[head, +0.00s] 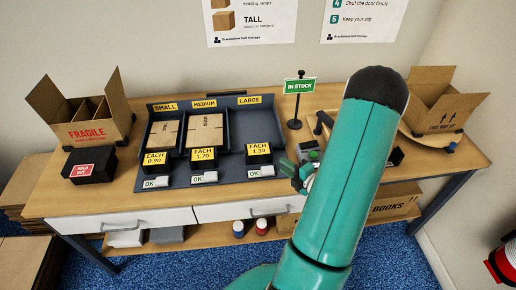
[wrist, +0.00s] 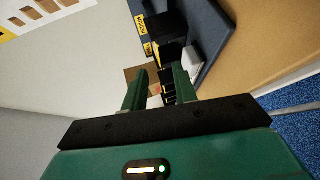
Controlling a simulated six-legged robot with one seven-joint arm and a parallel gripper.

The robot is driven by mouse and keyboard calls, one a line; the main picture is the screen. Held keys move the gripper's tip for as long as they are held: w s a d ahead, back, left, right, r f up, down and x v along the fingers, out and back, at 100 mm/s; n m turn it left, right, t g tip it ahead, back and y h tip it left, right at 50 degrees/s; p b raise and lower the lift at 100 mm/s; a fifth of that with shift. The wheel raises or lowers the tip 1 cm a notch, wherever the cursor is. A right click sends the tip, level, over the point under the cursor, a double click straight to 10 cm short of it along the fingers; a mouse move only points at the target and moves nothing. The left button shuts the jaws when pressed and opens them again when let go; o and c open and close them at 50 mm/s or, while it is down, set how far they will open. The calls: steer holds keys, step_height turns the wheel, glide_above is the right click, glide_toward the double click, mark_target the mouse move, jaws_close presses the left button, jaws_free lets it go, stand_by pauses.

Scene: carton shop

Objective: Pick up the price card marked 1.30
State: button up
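The price card marked 1.30 (head: 260,148) is yellow and reads EACH 1.30. It sits on a black block (head: 259,158) at the right of a row of three, below the LARGE label. My gripper (head: 297,172) is just right of that block in the head view, partly hidden by my arm. In the wrist view my gripper (wrist: 161,72) is open, its two green fingers apart with nothing held between them. Black blocks with yellow edges show beyond the fingers; no card number is readable there.
Cards marked 0.90 (head: 154,158) and 1.70 (head: 203,154) stand to the left on the dark tray (head: 232,122). White OK pieces (head: 205,178) lie in front of the blocks. The IN STOCK sign (head: 299,86) stands behind right. The LARGE bay is empty.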

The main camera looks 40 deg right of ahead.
steer(key=s, duration=0.1)
steer(key=s+f+t, duration=0.1)
steer(key=s, duration=0.1)
steer(key=s+a+t, duration=0.1)
steer(key=shift+s+f, duration=0.3)
steer(key=shift+f, duration=0.1)
glide_toward(261, 148)
steer(key=shift+w+a+f, duration=0.1)
steer(key=shift+w+a, duration=0.1)
steer(key=shift+w, duration=0.65)
steer(key=shift+w+a+f, duration=0.1)
steer(key=shift+w+a, duration=0.1)
steer(key=shift+w, duration=0.65)
steer(key=shift+w+a, duration=0.2)
steer(key=shift+w, duration=0.65)
jaws_close()
